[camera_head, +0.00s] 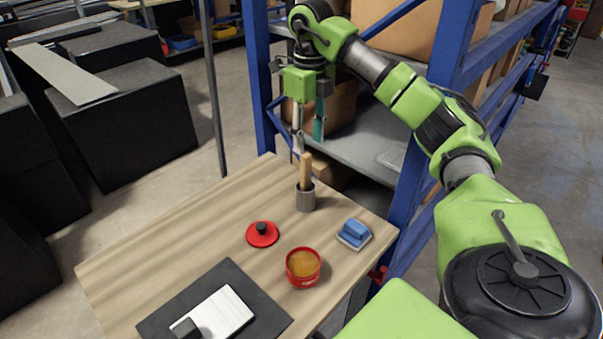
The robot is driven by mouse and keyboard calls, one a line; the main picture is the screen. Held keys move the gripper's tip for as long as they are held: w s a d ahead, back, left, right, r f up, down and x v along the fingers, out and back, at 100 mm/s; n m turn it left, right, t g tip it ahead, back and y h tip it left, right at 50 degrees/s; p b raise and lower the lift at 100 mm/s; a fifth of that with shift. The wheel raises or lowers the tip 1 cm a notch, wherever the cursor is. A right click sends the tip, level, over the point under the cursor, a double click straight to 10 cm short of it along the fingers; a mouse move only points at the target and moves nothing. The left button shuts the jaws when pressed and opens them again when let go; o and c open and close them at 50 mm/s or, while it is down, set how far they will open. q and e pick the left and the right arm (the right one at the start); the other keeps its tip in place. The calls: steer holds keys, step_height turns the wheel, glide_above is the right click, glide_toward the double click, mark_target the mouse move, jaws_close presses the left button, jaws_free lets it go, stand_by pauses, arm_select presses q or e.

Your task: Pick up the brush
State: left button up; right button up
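The brush (306,170) stands upright in a grey cup (306,198) near the far edge of the wooden table. Only its light wooden handle shows, and its lower end is hidden in the cup. My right gripper (308,141) points down just above the handle's top. Its two fingers are apart with a gap between them, and nothing shows held. Whether the fingertips touch the handle is hard to tell. My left gripper is not in view.
On the wooden table (150,262) are a red lid (262,234), a red tin with orange contents (303,267), a blue block (355,233) and a dark mat (160,322) bearing a white pad. Blue shelving (405,197) stands close behind. The table's left part is clear.

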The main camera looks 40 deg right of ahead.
mark_target(307, 154)
step_height(307, 154, down, 6)
steer(key=shift+w+a+r+b, duration=0.1)
steer(key=shift+w+r+b, duration=0.05)
steer(key=shift+b, duration=0.45)
steer(key=shift+a+f, duration=0.1)
steer(key=shift+f, duration=0.5)
step_height(307, 154, down, 4)
steer(key=shift+p, duration=0.65)
steer(key=shift+c, duration=0.5)
jaws_close()
